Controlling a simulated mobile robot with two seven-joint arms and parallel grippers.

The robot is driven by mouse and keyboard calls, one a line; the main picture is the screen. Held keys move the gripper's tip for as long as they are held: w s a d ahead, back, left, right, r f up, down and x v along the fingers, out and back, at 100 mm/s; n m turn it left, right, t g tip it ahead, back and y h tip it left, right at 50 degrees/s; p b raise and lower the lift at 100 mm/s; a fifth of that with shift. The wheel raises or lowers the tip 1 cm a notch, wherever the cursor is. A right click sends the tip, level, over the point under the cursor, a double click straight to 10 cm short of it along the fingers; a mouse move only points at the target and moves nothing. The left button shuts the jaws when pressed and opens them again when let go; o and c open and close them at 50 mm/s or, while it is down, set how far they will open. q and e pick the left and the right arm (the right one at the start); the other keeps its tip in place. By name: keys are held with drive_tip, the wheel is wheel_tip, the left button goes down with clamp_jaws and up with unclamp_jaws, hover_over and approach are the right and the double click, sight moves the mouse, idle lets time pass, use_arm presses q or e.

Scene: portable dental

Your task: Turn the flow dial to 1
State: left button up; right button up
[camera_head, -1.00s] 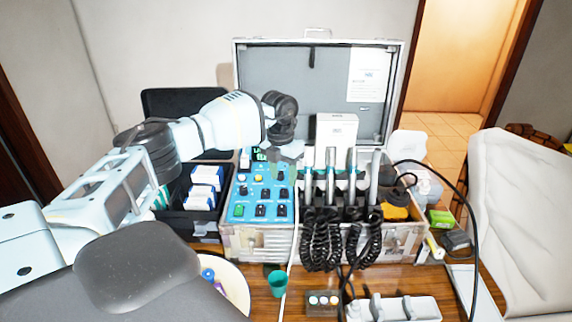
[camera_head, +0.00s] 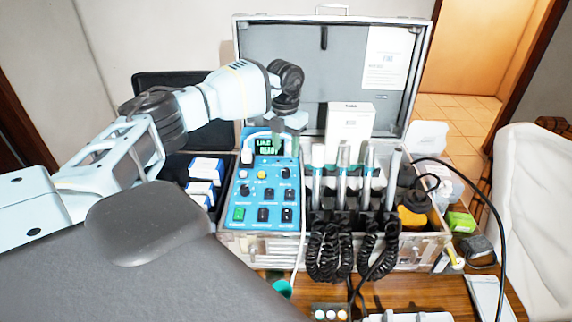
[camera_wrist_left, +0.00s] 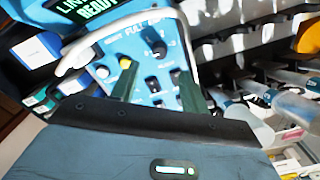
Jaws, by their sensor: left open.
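The blue control panel (camera_head: 262,215) sits in the open metal case, with a green-lit display (camera_head: 267,147). Its upper right black dial (camera_head: 286,173) stands beside a yellow knob (camera_head: 262,175); I cannot read its label or setting in the head view. In the left wrist view this dial (camera_wrist_left: 158,49) has a white pointer mark and small numbers around it. My left gripper (camera_wrist_left: 157,72) is open, its green fingers apart on either side of the dial's line, with nothing between them. In the head view the left gripper (camera_head: 290,143) hangs over the panel's upper right corner. The right gripper is out of view.
Handpieces (camera_head: 343,170) with coiled black cords stand close right of the panel. A white cable (camera_wrist_left: 110,32) crosses the panel near the display. Boxes (camera_head: 203,180) lie in a black tray on the left. The raised case lid (camera_head: 290,50) is behind.

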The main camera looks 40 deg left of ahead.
sight(286, 169)
use_arm(q)
drive_tip(key=shift+f, duration=0.45)
wheel_tip(286, 169, down, 7)
drive_tip(key=shift+r, duration=0.1)
drive_tip(key=shift+c, duration=0.8)
drive_tip(key=c, duration=0.8)
